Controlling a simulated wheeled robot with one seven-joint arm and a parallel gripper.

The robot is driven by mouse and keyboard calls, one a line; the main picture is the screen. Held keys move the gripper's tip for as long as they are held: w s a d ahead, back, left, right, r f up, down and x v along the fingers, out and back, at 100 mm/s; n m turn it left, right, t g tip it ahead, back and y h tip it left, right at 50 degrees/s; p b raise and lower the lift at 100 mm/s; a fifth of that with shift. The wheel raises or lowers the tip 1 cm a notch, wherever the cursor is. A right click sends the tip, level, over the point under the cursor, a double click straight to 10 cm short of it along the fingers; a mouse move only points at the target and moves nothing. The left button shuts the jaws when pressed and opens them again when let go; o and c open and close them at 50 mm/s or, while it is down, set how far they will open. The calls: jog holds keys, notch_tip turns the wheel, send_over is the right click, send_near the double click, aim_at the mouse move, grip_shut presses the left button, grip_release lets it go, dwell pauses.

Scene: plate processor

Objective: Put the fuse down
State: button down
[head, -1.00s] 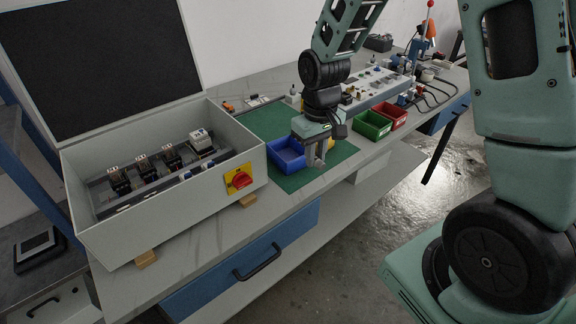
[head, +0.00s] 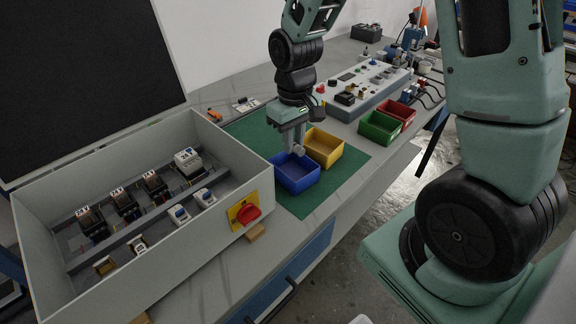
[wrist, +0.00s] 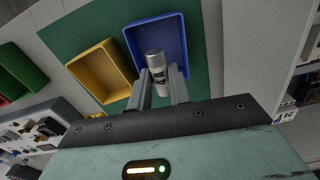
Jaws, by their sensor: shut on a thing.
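My gripper (head: 298,146) is shut on the fuse. In the wrist view the fuse (wrist: 157,66) is a grey-white cylinder between the two fingertips of my gripper (wrist: 160,80). In the head view the fuse (head: 298,151) is small and partly hidden by the fingers. In the wrist view the fuse overlaps the lower edge of the blue bin (wrist: 178,24). I cannot tell its exact height over the bin.
An empty yellow bin (head: 325,148) stands beside the blue one on the green mat (head: 250,132). Green (head: 380,129) and red (head: 398,112) bins stand farther right. The open grey enclosure (head: 100,170) with a red switch (head: 248,213) stands left. A control box (head: 365,84) is behind.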

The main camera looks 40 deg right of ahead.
aim_at(293, 176)
notch_tip(293, 176, down, 8)
jog(key=shift+f, duration=0.1)
dwell(0.4)
jog(key=shift+f, duration=0.2)
jog(key=c, duration=1.3)
grip_release()
jog(key=shift+r, duration=0.2)
notch_tip(293, 176, up, 12)
jog(key=shift+f, duration=0.2)
jog(key=shift+r, duration=0.25)
